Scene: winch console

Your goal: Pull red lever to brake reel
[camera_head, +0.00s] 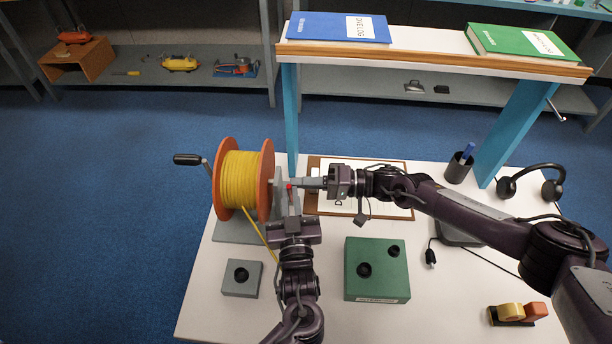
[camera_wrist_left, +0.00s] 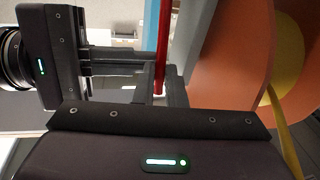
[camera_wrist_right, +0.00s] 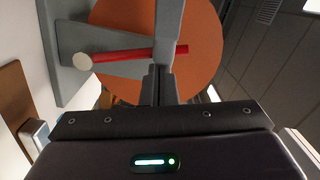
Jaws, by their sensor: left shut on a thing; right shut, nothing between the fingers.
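The reel (camera_head: 240,180) has orange flanges and yellow line wound on it, and stands at the left of the table. The red lever (camera_head: 290,187) is a thin rod beside the reel's grey stand. It also shows in the left wrist view (camera_wrist_left: 162,45) and, with a pale round end, in the right wrist view (camera_wrist_right: 130,54). My left gripper (camera_head: 291,212) is shut on the red lever; its fingers hide part of the rod. My right gripper (camera_head: 308,184) is shut and empty, its tips close to the lever from the right. I cannot tell whether they touch it.
A green box (camera_head: 376,284) and a grey box (camera_head: 241,278) with black knobs stand at the front. A clipboard (camera_head: 390,212) lies behind my right gripper. A pen cup (camera_head: 459,168) and headphones (camera_head: 531,182) are at right. A shelf with two books (camera_head: 338,27) spans the back.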

